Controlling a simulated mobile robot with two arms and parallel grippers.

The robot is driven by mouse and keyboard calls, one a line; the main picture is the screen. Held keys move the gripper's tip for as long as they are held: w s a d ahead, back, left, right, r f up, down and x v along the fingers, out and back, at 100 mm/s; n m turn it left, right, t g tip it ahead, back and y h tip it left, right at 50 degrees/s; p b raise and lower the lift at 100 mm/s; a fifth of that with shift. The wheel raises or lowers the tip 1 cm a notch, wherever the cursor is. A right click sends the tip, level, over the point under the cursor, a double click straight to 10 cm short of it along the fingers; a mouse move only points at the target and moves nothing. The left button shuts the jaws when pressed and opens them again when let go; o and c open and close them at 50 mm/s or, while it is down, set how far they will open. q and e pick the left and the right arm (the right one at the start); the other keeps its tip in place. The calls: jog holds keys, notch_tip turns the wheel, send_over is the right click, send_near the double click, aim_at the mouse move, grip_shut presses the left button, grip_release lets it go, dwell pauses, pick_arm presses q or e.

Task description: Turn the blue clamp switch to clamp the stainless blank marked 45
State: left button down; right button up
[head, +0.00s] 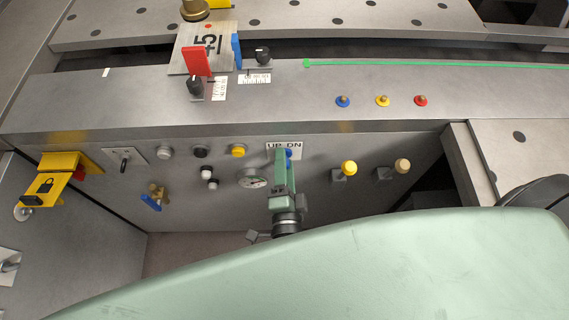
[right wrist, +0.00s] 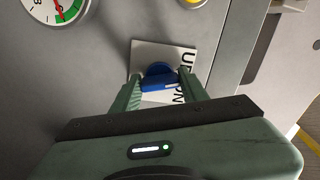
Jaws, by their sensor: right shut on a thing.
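The blue clamp switch (head: 289,153) is on the front panel under a white label (head: 284,145) reading UP and DN. My right gripper (head: 284,154) reaches up to it and covers most of it in the head view. In the right wrist view the blue knob (right wrist: 157,75) sits between the two green fingers of my right gripper (right wrist: 163,91), which is shut on it. The stainless blank marked 45 (head: 188,62) lies on the bed at upper left, between a red stop (head: 196,62) and a blue stop (head: 237,51). My left gripper is not in view.
A round gauge (head: 253,178) is just left of my right gripper. Yellow (head: 349,168) and tan (head: 402,165) knobs stand to the right. A blue-handled valve (head: 152,203) and a yellow lock bracket (head: 62,172) are at left. Several coloured buttons are on the ledge.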

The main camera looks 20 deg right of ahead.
jog(key=shift+f+m+b, duration=0.1)
jog(key=shift+m+b, duration=2)
jog(key=shift+m, duration=2.7)
jog(key=o, duration=1.4)
jog(key=shift+b+v, duration=0.9)
jog(key=shift+v, duration=3.05)
